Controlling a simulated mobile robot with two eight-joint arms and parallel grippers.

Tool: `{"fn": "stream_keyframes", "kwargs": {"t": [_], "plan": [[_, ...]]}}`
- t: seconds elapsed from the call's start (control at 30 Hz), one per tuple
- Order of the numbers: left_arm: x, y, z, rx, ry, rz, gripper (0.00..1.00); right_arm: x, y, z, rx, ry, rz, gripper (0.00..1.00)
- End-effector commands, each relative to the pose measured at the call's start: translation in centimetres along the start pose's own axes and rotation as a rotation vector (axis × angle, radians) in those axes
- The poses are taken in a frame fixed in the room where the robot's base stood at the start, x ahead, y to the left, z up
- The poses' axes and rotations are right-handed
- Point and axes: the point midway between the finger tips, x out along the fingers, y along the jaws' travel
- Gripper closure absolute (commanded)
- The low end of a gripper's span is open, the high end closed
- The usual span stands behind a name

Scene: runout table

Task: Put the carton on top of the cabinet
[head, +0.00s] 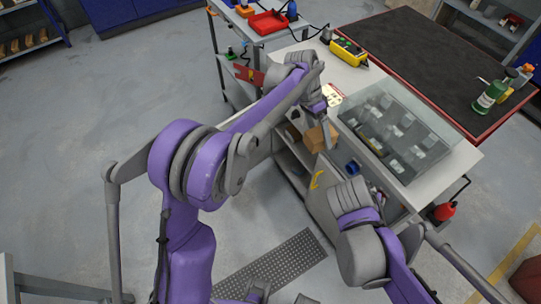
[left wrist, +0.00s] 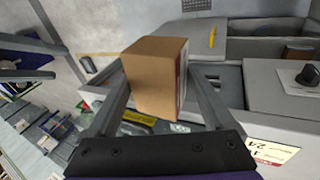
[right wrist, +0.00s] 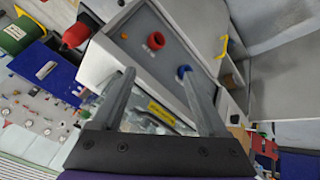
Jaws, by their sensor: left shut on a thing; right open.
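A small brown carton (head: 316,138) is between the fingers of my left gripper (head: 325,128), in front of the grey cabinet's upper edge. In the left wrist view the carton (left wrist: 155,75) sits tilted between both fingers, which are shut on it. My right gripper (right wrist: 155,78) is open and empty in the right wrist view, over a grey panel with a red and a blue knob. Its fingertips are not clear in the head view.
A yellow meter (head: 348,50) lies on the grey top's far end. A dark mat-topped table (head: 430,60) with green bottles (head: 490,95) stands behind. A perforated floor mat (head: 272,270) lies in front, with clear floor left.

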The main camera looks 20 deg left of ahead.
Motion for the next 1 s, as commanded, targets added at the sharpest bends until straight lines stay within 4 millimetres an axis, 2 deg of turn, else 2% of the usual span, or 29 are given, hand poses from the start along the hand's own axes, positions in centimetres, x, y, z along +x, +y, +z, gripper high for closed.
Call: {"fn": "stream_keyframes", "kwargs": {"t": [0.03, 0.2, 0.3, 0.43, 0.5, 0.67, 0.8, 1.0], "plan": [[0.0, 0.0, 0.0, 0.0, 0.0, 0.0, 0.8, -0.1, -1.7, -1.4, -0.014, 0.035, 0.027, 0.24], [0.0, 0.0, 0.0, 0.0, 0.0, 0.0, 0.8, -1.1, -7.0, -5.5, -0.007, 0.185, 0.135, 0.24], [0.0, 0.0, 0.0, 0.0, 0.0, 0.0, 0.8, -2.3, -10.8, -7.4, 0.016, 0.3, 0.18, 0.24], [0.0, 0.0, 0.0, 0.0, 0.0, 0.0, 0.8, -4.2, -15.6, -9.0, 0.076, 0.45, 0.227, 0.24], [0.0, 0.0, 0.0, 0.0, 0.0, 0.0, 0.8, -4.8, -17.5, -9.5, 0.132, 0.513, 0.26, 0.24], [0.0, 0.0, 0.0, 0.0, 0.0, 0.0, 0.8, -5.3, -20.7, -9.7, 0.299, 0.625, 0.347, 0.24], [0.0, 0.0, 0.0, -0.001, 0.0, 0.0, 0.8, -5.6, -23.1, -9.0, 0.446, 0.726, 0.406, 0.24], [0.0, 0.0, 0.0, 0.0, 0.0, 0.0, 0.8, -5.9, -25.3, -7.5, 0.599, 0.835, 0.448, 0.24]]}}
